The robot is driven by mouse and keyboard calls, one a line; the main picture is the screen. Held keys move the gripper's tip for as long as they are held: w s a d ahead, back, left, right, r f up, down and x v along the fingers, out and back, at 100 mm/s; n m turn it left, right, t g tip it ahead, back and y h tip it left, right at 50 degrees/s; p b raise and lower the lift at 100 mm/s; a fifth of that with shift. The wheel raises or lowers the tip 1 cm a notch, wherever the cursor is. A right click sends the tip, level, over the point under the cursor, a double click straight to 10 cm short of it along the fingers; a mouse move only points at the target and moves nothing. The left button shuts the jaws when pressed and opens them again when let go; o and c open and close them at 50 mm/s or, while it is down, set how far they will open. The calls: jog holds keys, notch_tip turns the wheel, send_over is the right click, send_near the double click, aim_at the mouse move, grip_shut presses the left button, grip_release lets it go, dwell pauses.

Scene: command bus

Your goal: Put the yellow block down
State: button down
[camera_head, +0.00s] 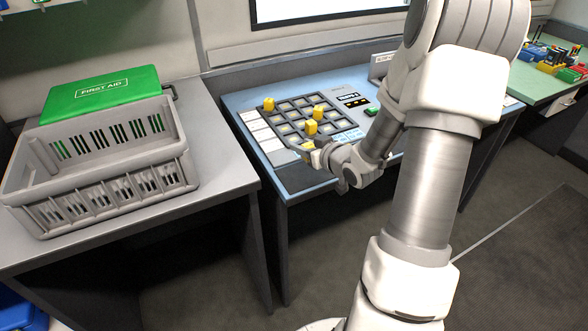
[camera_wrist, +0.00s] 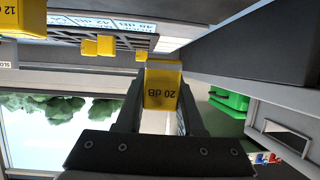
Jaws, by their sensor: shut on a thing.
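A yellow block marked "20 dB" (camera_wrist: 162,88) is between the fingers of my gripper (camera_wrist: 161,104) in the wrist view. Other yellow blocks stand on the grid: one at the far left corner (camera_head: 268,104), one towards the right (camera_head: 318,112), and one just beyond my gripper (camera_head: 311,128). The held block is mostly hidden by my gripper in the head view. I cannot tell whether it touches the board.
The board lies on a blue desk (camera_head: 236,101), with a small display (camera_head: 353,100) and a green button (camera_head: 371,112) to its right. A grey crate (camera_head: 95,165) and a green first aid box (camera_head: 101,94) are on the left table. A green table (camera_head: 530,86) is far right.

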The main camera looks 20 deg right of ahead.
aim_at(294, 171)
jog(key=a, duration=0.1)
jog(key=f, duration=0.1)
jog(key=a, duration=0.1)
jog(key=shift+w+a+f, duration=0.25)
jog(key=shift+a+f, duration=0.1)
jog(key=shift+f, duration=0.05)
jog(key=shift+f+b, duration=0.85)
jog(key=shift+f, duration=0.85)
jog(key=shift+f, duration=0.25)
jog(key=c, duration=0.5)
grip_release()
jog(key=shift+r, duration=0.1)
jog(key=p+v, duration=0.2)
jog(key=v, duration=0.1)
jog(key=p+v, duration=0.2)
jog(key=v, duration=0.2)
jog(key=r+p+v, duration=0.1)
jog(key=p+v, duration=0.1)
jog(key=v, duration=0.1)
jog(key=shift+s+a+r, duration=0.1)
jog(key=shift+s, duration=0.05)
